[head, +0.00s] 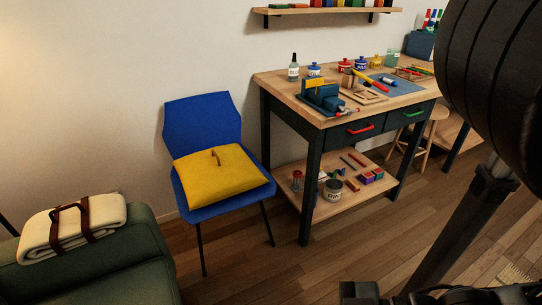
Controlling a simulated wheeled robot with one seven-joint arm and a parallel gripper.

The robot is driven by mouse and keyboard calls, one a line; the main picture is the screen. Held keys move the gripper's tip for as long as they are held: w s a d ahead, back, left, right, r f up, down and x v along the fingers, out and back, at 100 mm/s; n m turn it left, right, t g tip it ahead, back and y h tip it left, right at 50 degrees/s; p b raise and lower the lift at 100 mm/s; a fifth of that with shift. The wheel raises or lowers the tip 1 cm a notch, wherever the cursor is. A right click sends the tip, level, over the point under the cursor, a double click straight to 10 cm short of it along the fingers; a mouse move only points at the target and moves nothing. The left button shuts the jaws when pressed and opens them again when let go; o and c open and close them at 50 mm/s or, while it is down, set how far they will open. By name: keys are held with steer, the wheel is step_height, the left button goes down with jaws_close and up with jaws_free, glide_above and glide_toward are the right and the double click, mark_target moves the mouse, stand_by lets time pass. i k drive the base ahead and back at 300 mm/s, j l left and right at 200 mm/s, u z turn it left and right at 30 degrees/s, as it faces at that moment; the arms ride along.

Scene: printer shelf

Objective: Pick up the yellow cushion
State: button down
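The yellow cushion (219,173) lies flat on the seat of a blue chair (203,122). Nothing covers the cushion from this side. Dark parts of my own body show large at the right and along the bottom right edge. I cannot make out my gripper's fingers in this view, and nothing of mine touches the cushion.
A workbench (262,80) with a blue vise (322,94), tools and jars stands right of the chair. Its lower shelf (330,208) holds a can and blocks. A green couch (110,262) with a folded cream blanket (72,227) is at lower left. Wooden floor (255,275) is clear in front.

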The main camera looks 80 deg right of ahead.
mark_target(208, 177)
steer(key=z, duration=1.35)
steer(key=i+j, duration=0.1)
steer(key=i, duration=0.6)
